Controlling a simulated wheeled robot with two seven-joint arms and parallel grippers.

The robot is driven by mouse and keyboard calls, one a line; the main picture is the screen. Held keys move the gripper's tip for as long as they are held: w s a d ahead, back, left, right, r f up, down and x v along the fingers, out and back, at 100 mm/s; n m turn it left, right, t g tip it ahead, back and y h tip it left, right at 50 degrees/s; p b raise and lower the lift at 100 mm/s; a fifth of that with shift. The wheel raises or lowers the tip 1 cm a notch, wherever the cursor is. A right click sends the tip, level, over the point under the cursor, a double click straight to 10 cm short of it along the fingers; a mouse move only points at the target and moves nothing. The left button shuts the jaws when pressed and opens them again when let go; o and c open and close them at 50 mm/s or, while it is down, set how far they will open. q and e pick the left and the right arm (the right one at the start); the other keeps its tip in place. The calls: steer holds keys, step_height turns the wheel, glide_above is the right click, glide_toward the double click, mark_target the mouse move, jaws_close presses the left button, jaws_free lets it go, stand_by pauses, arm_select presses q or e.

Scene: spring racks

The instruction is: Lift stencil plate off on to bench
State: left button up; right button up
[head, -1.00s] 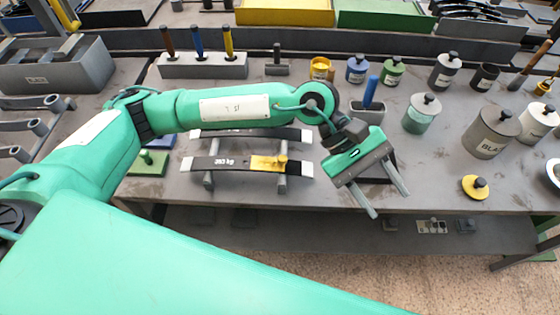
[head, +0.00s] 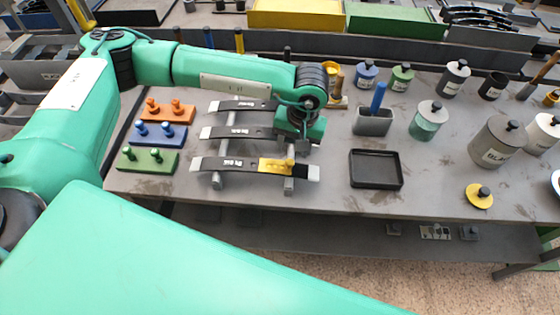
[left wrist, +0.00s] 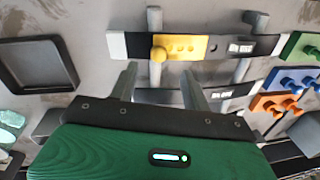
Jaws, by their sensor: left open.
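The stencil plate is a yellow plate with a round knob (head: 272,164), lying on the right part of the front dark spring leaf (head: 228,165). In the left wrist view the yellow plate (left wrist: 196,48) lies on the leaf (left wrist: 217,48) just beyond my fingertips, its knob at its left end. My right gripper is not in view.
Orange (head: 168,111), blue (head: 157,136) and green (head: 148,160) knobbed plates lie left of the rack. A shallow black tray (head: 376,184) lies right of it on the bench. Bare bench (head: 330,190) lies between rack and tray.

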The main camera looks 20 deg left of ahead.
mark_target(290, 162)
arm_select(q)
steer(key=shift+f, duration=0.7)
steer(key=shift+s+a+f+p, duration=0.1)
steer(key=shift+s+f+p, duration=0.05)
steer(key=shift+f+p, duration=0.5)
step_height(290, 162, down, 3)
steer(key=shift+s+a+f+p, duration=0.1)
steer(key=shift+s+a+p, duration=0.05)
steer(key=shift+p, duration=0.8)
steer(key=shift+f, duration=0.45)
steer(key=c, duration=0.9)
